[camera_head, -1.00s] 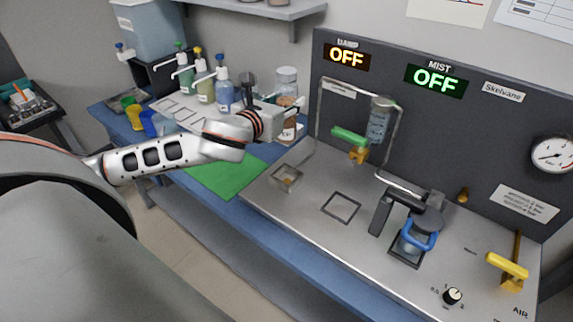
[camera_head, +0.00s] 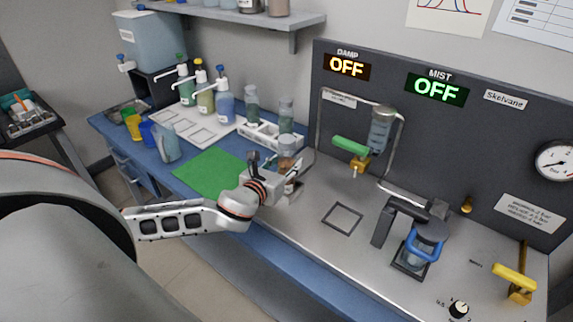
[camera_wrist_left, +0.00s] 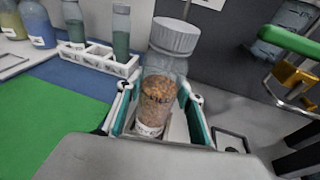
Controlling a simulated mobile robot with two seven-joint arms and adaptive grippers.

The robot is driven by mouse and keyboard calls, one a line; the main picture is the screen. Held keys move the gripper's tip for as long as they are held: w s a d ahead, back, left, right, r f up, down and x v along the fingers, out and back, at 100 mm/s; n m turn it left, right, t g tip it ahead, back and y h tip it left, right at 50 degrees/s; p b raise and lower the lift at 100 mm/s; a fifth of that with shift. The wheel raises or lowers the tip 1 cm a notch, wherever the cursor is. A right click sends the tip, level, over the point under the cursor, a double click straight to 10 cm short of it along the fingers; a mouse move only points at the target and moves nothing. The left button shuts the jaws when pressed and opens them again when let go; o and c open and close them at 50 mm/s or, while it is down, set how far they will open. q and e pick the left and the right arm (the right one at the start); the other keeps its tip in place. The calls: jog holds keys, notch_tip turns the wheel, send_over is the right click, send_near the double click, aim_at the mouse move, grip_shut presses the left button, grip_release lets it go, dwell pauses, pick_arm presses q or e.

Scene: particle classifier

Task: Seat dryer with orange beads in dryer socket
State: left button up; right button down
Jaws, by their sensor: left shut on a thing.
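My left gripper (camera_head: 285,176) is shut on a clear jar of orange-brown beads (camera_head: 287,148), the dryer. In the left wrist view the jar (camera_wrist_left: 158,102) stands roughly upright between the two fingers, with its ribbed grey lid (camera_wrist_left: 174,35) on top. It is at the left end of the metal bench, over the place of the left square socket, which the gripper and jar now hide. I cannot tell whether the jar's base touches the bench. My right gripper is not in view.
A second square frame (camera_head: 342,217) lies empty on the metal bench (camera_head: 310,205). A green-handled valve (camera_head: 350,146) stands behind, and a black clamp device (camera_head: 400,215) to the right. A white rack (camera_head: 262,135) with bottles is behind left. The green mat (camera_head: 208,173) is clear.

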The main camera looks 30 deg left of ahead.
pick_arm(q)
jog(key=shift+f, duration=0.1)
jog(key=shift+f, duration=0.1)
jog(key=o, duration=1.3)
